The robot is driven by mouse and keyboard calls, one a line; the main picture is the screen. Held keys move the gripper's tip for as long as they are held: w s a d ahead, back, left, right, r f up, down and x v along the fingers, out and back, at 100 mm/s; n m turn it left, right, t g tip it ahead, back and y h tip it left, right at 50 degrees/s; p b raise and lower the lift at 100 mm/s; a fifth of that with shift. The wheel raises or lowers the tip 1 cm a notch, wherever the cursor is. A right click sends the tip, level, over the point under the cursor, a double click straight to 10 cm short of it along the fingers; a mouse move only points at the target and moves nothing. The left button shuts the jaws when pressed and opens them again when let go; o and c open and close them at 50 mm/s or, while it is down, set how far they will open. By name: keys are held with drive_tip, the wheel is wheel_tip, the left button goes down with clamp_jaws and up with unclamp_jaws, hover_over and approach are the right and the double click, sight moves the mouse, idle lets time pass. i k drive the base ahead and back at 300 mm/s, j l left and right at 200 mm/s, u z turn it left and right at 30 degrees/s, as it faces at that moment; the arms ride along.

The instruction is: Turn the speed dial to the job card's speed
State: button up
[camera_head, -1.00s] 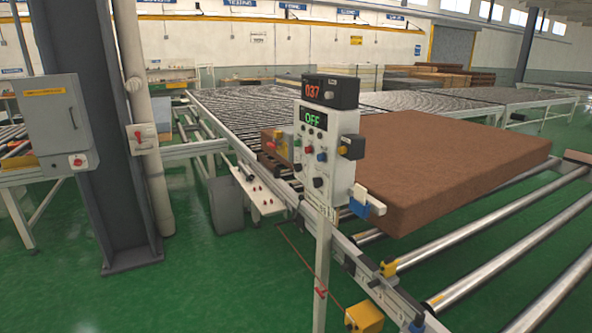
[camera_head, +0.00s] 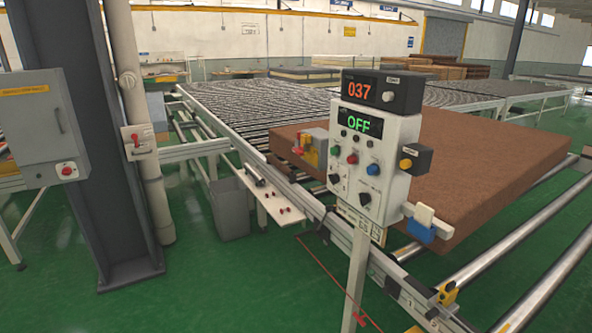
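A pale grey control box (camera_head: 376,166) stands on a post beside the roller conveyor. Its green display (camera_head: 362,125) reads OFF, and a black unit (camera_head: 381,92) on top shows 037 in orange. The box face carries small buttons, a red one (camera_head: 352,159), a blue one (camera_head: 373,169) and two dark knobs, one at the lower left (camera_head: 335,179) and one lower down (camera_head: 365,198). Which knob is the speed dial I cannot tell; their labels are too small to read. No job card is readable. My gripper is not in view.
A brown mattress (camera_head: 480,165) lies on the conveyor behind the box. A small shelf (camera_head: 265,200) juts out left of the box, with a grey bin (camera_head: 229,208) near it. A dark column (camera_head: 85,130) stands at left. Green floor (camera_head: 215,285) is open in front.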

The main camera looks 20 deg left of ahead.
sight(334, 179)
drive_tip(key=i+j, duration=0.2)
drive_tip(key=j, duration=0.3)
drive_tip(key=i+j, duration=0.15)
drive_tip(key=j, duration=0.3)
drive_tip(key=i+j+u, duration=0.1)
drive_tip(key=j, duration=0.4)
drive_tip(key=i+j, duration=0.3)
drive_tip(key=j, duration=0.15)
drive_tip(key=i+j+u, duration=0.1)
drive_tip(key=j, duration=0.35)
drive_tip(key=i+j, duration=0.3)
drive_tip(key=j, duration=0.15)
drive_tip(key=i+j, duration=0.2)
drive_tip(key=j, duration=0.25)
drive_tip(key=i+j+u, duration=0.1)
drive_tip(key=j, duration=0.35)
drive_tip(key=i, duration=0.1)
